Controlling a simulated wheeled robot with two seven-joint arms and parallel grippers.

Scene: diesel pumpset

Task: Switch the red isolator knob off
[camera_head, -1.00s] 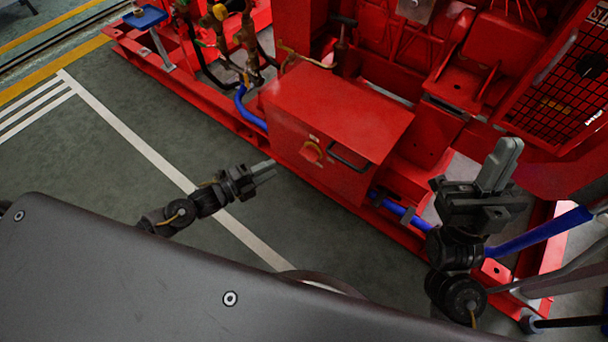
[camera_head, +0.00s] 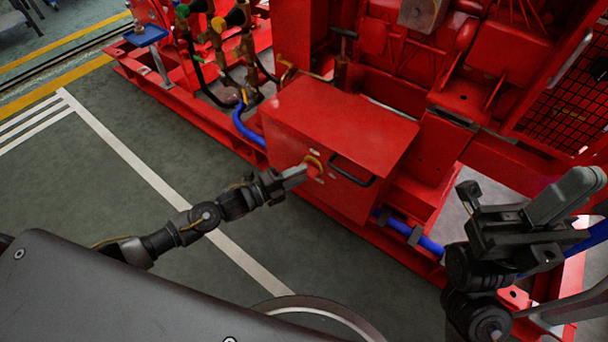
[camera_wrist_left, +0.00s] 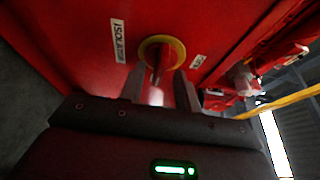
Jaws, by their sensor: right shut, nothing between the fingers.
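The red isolator knob (camera_head: 318,168) with its yellow ring sits on the front face of the red box (camera_head: 345,120). In the left wrist view the knob (camera_wrist_left: 158,56) is straight ahead, beside a white label reading "ISOL...". My left gripper (camera_head: 304,170) is at the knob and covers part of it in the head view. In the left wrist view its two fingers (camera_wrist_left: 160,84) are apart, one on each side of the knob's red handle, with gaps showing. Whether the fingertips touch the panel I cannot tell. My right gripper (camera_head: 568,195) is shut and empty at the right.
A black handle (camera_head: 352,172) sticks out of the box front just right of the knob. A blue hose (camera_head: 424,243) runs low at the box's right, and red pumpset frame surrounds it. The green floor (camera_head: 110,190) at the left is clear.

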